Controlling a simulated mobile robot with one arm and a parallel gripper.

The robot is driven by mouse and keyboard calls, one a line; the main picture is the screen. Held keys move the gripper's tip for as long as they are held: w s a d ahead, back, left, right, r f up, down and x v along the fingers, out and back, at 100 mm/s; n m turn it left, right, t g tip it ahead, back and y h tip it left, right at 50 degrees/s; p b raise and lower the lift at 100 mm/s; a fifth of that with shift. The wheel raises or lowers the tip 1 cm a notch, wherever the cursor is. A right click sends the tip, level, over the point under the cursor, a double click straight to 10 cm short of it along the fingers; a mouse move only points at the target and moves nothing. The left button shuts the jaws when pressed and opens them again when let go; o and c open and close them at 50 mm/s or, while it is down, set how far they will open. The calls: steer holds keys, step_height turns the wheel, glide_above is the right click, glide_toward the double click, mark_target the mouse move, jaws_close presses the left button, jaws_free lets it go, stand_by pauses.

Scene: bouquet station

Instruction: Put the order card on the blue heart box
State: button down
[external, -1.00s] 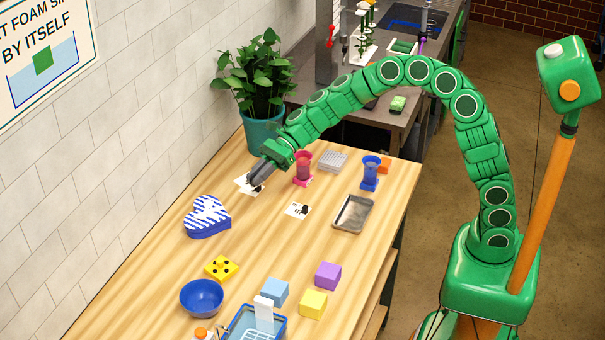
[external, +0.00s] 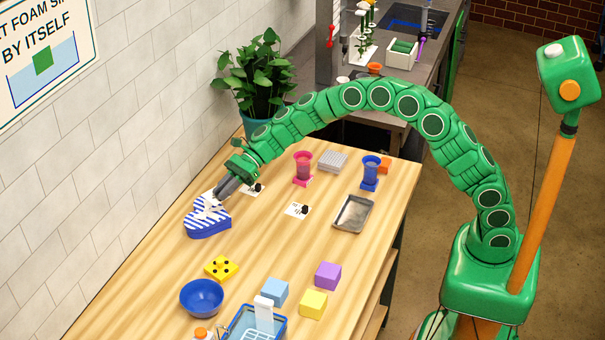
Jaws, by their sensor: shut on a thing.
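The blue heart box (external: 208,229) with white stripes on its lid stands on the wooden table near the wall. My gripper (external: 216,199) is over the back right part of its lid, fingers pointing down and left. It is shut on a small white card, the order card (external: 208,195), at its fingertips. The card is hard to tell from the white stripes, and I cannot tell whether it touches the lid. The fingers hide part of the card and lid.
White cards with black marks lie behind the box (external: 252,189) and mid-table (external: 297,209). A plant (external: 258,80) stands behind my arm. A metal tray (external: 353,212) is to the right.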

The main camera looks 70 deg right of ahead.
mark_target(214, 197)
steer(key=shift+w+a+f, duration=0.25)
steer(key=shift+w+f, duration=0.5)
steer(key=shift+f, duration=0.25)
steer(key=shift+w+a+f, duration=0.2)
steer(key=shift+w+f, duration=0.5)
steer(key=shift+f, duration=1.7)
steer(key=shift+f, duration=0.1)
steer(key=c, duration=1.1)
jaws_free()
steer(key=shift+d+r, duration=0.1)
steer(key=shift+r, duration=0.1)
steer(key=v, duration=1.1)
steer(key=shift+s+d+r, duration=0.15)
steer(key=shift+s+d, duration=0.05)
steer(key=shift+d, duration=0.1)
